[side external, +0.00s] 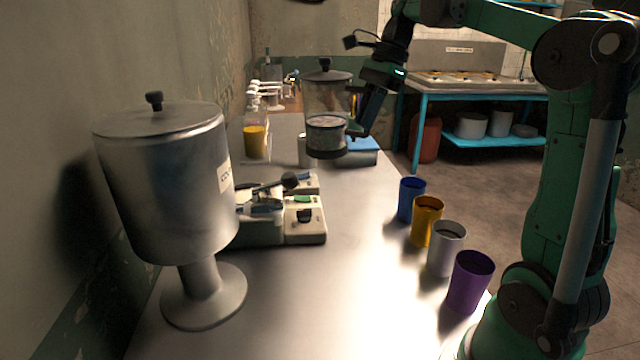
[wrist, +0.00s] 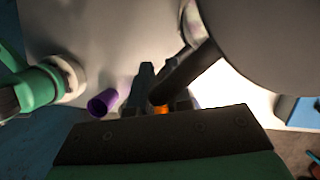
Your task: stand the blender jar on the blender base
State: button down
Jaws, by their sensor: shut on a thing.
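The blender jar (side external: 325,95) is a clear jar with a dark lid, a knob and a dark bottom collar. It hangs upright above the far part of the steel table. My gripper (side external: 356,127) is at its right side, shut on its handle. In the wrist view, the jar (wrist: 275,40) fills the upper right, and its dark handle (wrist: 185,75) runs down to my gripper (wrist: 158,98). The likely blender base (side external: 305,222) is a cream unit with a green button and dark knob, nearer the camera and left of the jar. Dark parts lie across its top.
A large metal urn (side external: 165,180) stands at the near left. Blue (side external: 411,199), orange (side external: 427,220), white (side external: 446,247) and purple (side external: 470,281) cups line the right edge. A blue-topped box (side external: 362,150) and a yellow-filled bottle (side external: 255,138) are behind. The table's middle is clear.

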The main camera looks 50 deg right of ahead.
aim_at(314, 134)
jog(key=w+a, duration=0.1)
jog(key=w, duration=0.1)
jog(key=w+a+f, duration=0.1)
jog(key=w, duration=0.1)
jog(key=w+a, duration=0.1)
jog(key=w, duration=0.2)
jog(key=shift+w+f, duration=0.1)
jog(key=shift+f, duration=0.05)
jog(key=w+a+f, duration=0.2)
jog(key=w+a, duration=0.3)
jog(key=w, duration=0.2)
jog(key=shift+m, duration=0.4)
jog(key=shift+w+a+f, duration=0.1)
jog(key=shift+a+f, duration=0.05)
jog(key=shift+f, duration=1.3)
jog(key=shift+w+a+f, duration=0.1)
jog(key=shift+a+f, duration=0.1)
jog(key=shift+f, duration=1.2)
jog(key=shift+a+f, duration=0.15)
jog(key=shift+f, duration=1.3)
jog(key=shift+f, duration=0.1)
jog(key=c, duration=0.8)
grip_release()
jog(key=shift+c, duration=0.2)
jog(key=v, duration=1.2)
jog(key=shift+s, duration=0.15)
